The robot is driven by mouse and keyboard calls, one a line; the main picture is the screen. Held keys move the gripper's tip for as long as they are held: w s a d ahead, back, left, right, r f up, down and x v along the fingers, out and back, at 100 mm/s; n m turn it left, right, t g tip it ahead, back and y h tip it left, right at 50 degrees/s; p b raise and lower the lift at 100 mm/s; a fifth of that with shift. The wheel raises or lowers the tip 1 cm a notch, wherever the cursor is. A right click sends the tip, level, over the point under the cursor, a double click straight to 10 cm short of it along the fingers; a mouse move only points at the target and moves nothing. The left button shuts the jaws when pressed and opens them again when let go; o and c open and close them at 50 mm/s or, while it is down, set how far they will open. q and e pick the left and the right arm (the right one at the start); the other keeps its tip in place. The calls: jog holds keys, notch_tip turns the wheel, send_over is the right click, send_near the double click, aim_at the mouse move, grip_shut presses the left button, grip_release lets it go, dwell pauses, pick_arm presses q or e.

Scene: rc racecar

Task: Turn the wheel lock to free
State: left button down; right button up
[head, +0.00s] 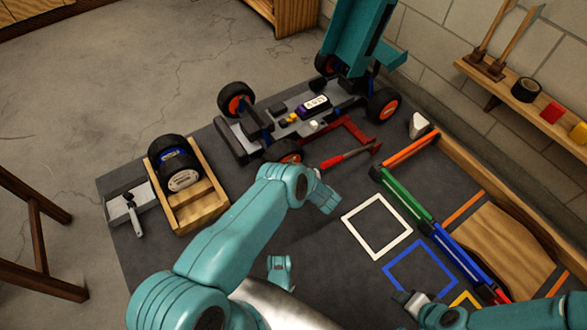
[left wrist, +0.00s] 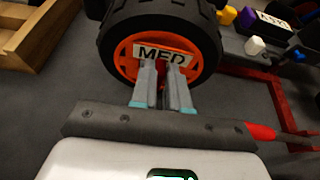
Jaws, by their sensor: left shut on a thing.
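The car (head: 300,115) stands on the dark mat with its teal body shell (head: 355,40) raised at the back. Its near wheel (head: 283,151) is partly hidden by my left arm in the head view. In the left wrist view, this black-tyred wheel (left wrist: 205,50) has an orange hub with a "MED" label (left wrist: 150,50). My left gripper (left wrist: 163,72) is shut on the small red wheel lock (left wrist: 160,67) at the hub's middle; the fingers mostly hide it, so its turn angle cannot be read. My right gripper (head: 408,300) is low at the right, its jaws unclear.
A red-handled tool (head: 345,158) lies beside the car. A wooden tray (head: 200,205) with a spare wheel (head: 175,165) stands at left.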

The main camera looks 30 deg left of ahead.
pick_arm(q)
jog(key=shift+s+a+f+n+t+y, duration=0.2)
jog(key=shift+s+f+n+t, duration=0.25)
jog(key=shift+n+t, duration=1.25)
jog(key=shift+s+a+f+n+t+y, duration=0.1)
jog(key=shift+s+a+f+n+t, duration=0.35)
jog(key=shift+n, duration=2.25)
jog(key=shift+s+f+n+t+y, duration=0.1)
jog(key=shift+s+f+n+t, duration=0.4)
jog(key=shift+n+t, duration=1.35)
jog(key=shift+n+g, duration=0.4)
jog(key=shift+n, duration=0.15)
jog(key=c, duration=1.1)
grip_release()
jog(key=shift+d+f, duration=0.1)
jog(key=shift+d, duration=0.05)
